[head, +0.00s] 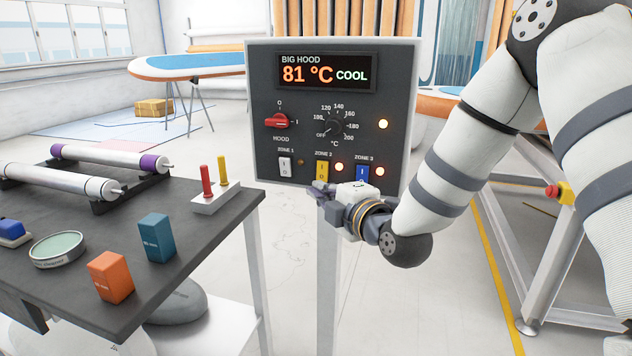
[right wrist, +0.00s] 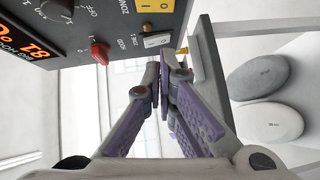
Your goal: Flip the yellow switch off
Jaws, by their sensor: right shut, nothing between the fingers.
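The yellow switch (head: 322,170) is under the ZONE 2 label on the lower part of the grey control panel (head: 262,110). It is marked I above and O below. The small light (head: 339,167) beside it glows. It also shows at the top edge of the right wrist view (right wrist: 157,5). My right gripper (head: 322,190) is shut and empty, with its fingertips just below the yellow switch in the head view. I cannot tell whether they touch the panel. The fingers (right wrist: 157,78) also show in the right wrist view. My left gripper is not in view.
A white switch (head: 284,168) and a blue switch (head: 362,173) flank the yellow one. A red knob (head: 277,121) and a black dial (head: 334,127) sit above. A dark table (head: 195,285) with blocks and rollers stands at left.

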